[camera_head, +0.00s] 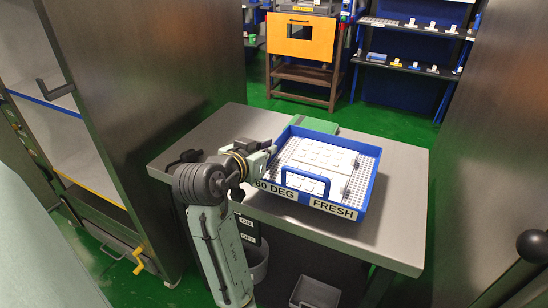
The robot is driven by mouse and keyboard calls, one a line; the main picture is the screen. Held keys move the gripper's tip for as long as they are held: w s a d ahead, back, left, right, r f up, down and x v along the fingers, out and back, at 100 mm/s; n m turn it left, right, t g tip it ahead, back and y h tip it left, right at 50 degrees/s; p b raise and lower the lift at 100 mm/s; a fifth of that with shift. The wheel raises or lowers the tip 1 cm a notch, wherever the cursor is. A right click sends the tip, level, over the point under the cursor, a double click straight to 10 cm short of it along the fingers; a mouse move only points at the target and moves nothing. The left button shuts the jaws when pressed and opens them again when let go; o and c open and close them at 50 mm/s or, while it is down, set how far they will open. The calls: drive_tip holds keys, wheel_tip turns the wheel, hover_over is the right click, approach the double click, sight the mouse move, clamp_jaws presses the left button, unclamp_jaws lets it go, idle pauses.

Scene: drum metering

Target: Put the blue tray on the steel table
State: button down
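The blue tray (366,180) has a white perforated floor and a front label reading "60 DEG" and "FRESH". White blocks (320,158) lie in it, and a blue handle (306,178) rises at its front side. The tray is over the grey steel table (395,232) and looks level; I cannot tell whether its whole base touches the top. My gripper (264,162) is at the tray's left side, at its wall. The fingertips are small and partly hidden, so I cannot tell if they are closed on the wall.
A green flat object (314,125) lies behind the tray. Tall dark cabinets stand left (130,90) and right (490,150). Grey bins (315,294) stand below the table's front. The tabletop's right side and front right corner are clear.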

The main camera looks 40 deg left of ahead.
sight(273, 160)
drive_tip(key=shift+w+d, duration=0.15)
drive_tip(key=shift+w, duration=0.3)
drive_tip(key=shift+w+d+f, duration=0.1)
drive_tip(key=shift+w+f, duration=0.1)
drive_tip(key=shift+f, duration=0.5)
drive_tip(key=shift+w+d+f, duration=0.1)
drive_tip(key=shift+w+f, duration=0.05)
drive_tip(key=shift+f, duration=0.9)
drive_tip(key=shift+f, duration=0.15)
drive_tip(key=c, duration=1.8)
unclamp_jaws()
drive_tip(key=shift+f, duration=0.1)
